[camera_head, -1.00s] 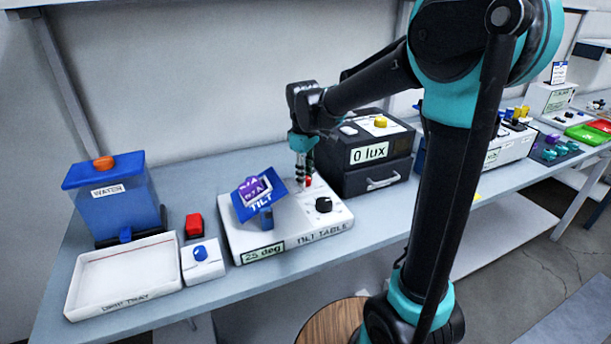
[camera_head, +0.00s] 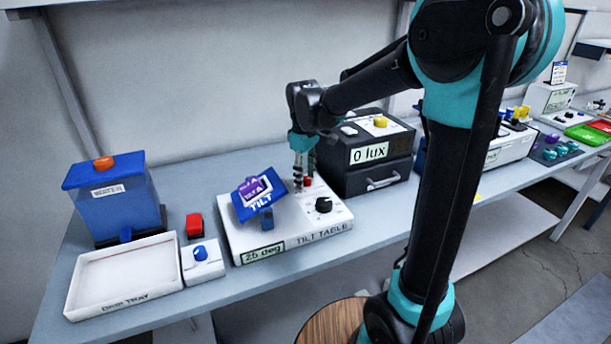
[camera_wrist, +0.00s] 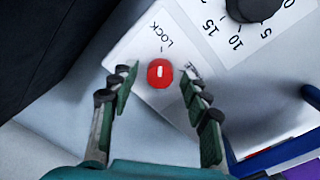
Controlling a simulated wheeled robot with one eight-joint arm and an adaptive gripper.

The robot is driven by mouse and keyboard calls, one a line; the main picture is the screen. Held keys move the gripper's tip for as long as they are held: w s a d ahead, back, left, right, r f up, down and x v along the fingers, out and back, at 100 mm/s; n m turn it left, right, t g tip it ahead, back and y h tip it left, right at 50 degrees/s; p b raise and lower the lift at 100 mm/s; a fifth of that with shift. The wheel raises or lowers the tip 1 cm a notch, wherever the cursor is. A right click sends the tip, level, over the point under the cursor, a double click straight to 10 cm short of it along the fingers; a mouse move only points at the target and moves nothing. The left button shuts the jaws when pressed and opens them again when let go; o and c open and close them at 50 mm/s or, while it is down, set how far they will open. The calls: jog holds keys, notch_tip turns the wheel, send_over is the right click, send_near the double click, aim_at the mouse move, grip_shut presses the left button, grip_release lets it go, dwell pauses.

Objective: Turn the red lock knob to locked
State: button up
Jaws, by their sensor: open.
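The red lock knob (camera_wrist: 160,73) sits on the white tilt table base, with the word LOCK beside it in the wrist view. In the head view the red knob (camera_head: 308,181) shows just right of my fingers. My gripper (camera_wrist: 155,80) is open, with one finger on each side of the knob and a visible gap on both sides. In the head view my gripper (camera_head: 301,180) points down over the tilt table (camera_head: 290,236). I cannot tell the fingertips' exact height or whether the knob's pointer is at locked.
A black dial (camera_head: 323,205) stands close to the knob. The tilted blue plate (camera_head: 260,207) is to the left of my gripper. A dark box reading 0 lux (camera_head: 365,160) stands close on the right. A blue water tank (camera_head: 115,200) and drip tray (camera_head: 125,272) are farther left.

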aim_at(305, 179)
notch_tip(305, 179, up, 12)
jog(key=shift+s, duration=0.2)
jog(key=shift+a, duration=0.1)
dwell(0.4)
